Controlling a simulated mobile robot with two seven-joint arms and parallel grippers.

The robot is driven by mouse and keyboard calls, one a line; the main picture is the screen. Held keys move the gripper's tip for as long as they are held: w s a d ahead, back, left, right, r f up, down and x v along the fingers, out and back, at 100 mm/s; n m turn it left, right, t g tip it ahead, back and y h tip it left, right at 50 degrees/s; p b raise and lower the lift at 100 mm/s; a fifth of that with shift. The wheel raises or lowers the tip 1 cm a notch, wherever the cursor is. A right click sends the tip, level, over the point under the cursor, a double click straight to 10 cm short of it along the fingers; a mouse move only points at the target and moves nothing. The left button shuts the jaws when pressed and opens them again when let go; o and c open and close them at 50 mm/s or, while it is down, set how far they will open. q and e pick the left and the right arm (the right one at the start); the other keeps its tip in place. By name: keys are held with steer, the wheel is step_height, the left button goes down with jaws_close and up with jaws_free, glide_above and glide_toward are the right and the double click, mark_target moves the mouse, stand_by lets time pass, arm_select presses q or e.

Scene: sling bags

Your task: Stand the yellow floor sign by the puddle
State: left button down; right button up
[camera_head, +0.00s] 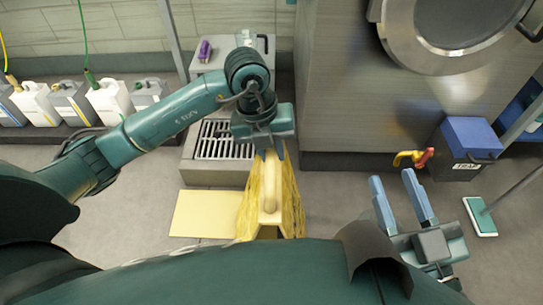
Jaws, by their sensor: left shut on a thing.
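The yellow floor sign (285,205) is in the lower middle of the head view, seen from above with its ridge towards me and its sides spreading downward. My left gripper (270,153) is shut on the sign's top end. The sign's lower part is hidden behind my own body, so I cannot tell whether it touches the floor. My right gripper (400,192) is open and empty, to the right of the sign and apart from it. I cannot make out a puddle in this view.
A flat pale yellow rectangle (204,214) lies on the floor left of the sign. A floor grate (222,140) is behind it. A blue-lidded bin (468,140) stands right, near a flat mop head (481,216). Several jugs (108,98) line the left wall.

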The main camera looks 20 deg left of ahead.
arm_select(q)
steer(key=shift+w+f, duration=0.1)
steer(key=shift+f, duration=0.35)
steer(key=shift+r, duration=0.1)
steer(key=c, duration=1.3)
jaws_free()
steer(key=shift+f, duration=0.2)
steer(key=shift+o, duration=0.2)
